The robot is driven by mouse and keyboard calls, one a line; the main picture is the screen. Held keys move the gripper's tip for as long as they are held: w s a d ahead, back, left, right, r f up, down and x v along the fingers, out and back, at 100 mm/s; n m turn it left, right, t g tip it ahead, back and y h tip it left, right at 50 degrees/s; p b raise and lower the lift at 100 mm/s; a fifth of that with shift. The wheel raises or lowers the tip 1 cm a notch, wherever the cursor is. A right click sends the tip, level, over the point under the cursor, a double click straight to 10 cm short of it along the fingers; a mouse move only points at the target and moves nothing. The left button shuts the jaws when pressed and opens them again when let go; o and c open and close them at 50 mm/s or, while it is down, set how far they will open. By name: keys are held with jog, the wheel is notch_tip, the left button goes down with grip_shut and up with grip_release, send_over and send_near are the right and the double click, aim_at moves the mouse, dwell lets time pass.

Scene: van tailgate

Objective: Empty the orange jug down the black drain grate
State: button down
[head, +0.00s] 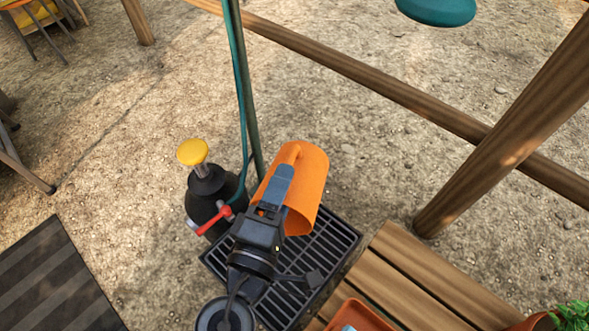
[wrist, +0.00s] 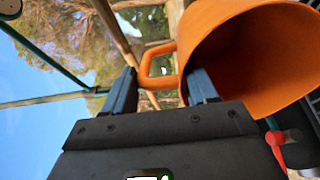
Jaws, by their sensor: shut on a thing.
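The orange jug (head: 310,178) is held in the air above the black drain grate (head: 332,240), tipped well over with its mouth low and towards the grate. My gripper (head: 283,172) is shut on the jug's handle, which shows between the fingers in the wrist view (wrist: 160,82). The wrist view looks into the jug's open mouth (wrist: 262,60); its inside is shaded orange, and I see no liquid or stream. The jug and my arm hide part of the grate.
A black pump canister with a yellow knob (head: 192,152) and red lever (head: 215,217) stands close left of the jug. A green post (head: 240,75) rises behind. Wooden slats (head: 400,285) with an orange tray (head: 362,316) lie right of the grate.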

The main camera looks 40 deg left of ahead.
jog(key=shift+r+g+h+p, duration=0.5)
jog(key=shift+g+p, duration=0.8)
jog(key=shift+p, duration=3.2)
jog(key=shift+r+g+h+p, duration=0.3)
jog(key=shift+r+g+p, duration=0.7)
jog(key=shift+p, duration=3.45)
jog(key=g+p, duration=0.1)
jog(key=p, duration=0.3)
jog(key=g+h+p, duration=0.1)
jog(key=g+p, duration=0.1)
jog(key=p, duration=0.2)
jog(key=g+p, duration=0.2)
jog(key=p, duration=0.3)
jog(key=shift+w+r+h, duration=0.1)
jog(key=shift+r+h, duration=0.2)
jog(key=shift+r, duration=0.1)
jog(key=g+p, duration=0.1)
jog(key=p, duration=0.1)
jog(key=g+h+p, duration=0.1)
jog(key=g+p, duration=0.1)
jog(key=p, duration=0.1)
jog(key=shift+r, duration=0.4)
jog(key=shift+w+g+h+p, duration=0.1)
jog(key=shift+g+h+p, duration=0.2)
jog(key=shift+g, duration=0.9)
jog(key=shift+g+h+b, duration=0.3)
jog(key=shift+g, duration=0.5)
jog(key=shift+s+r, duration=0.15)
jog(key=shift+s, duration=0.05)
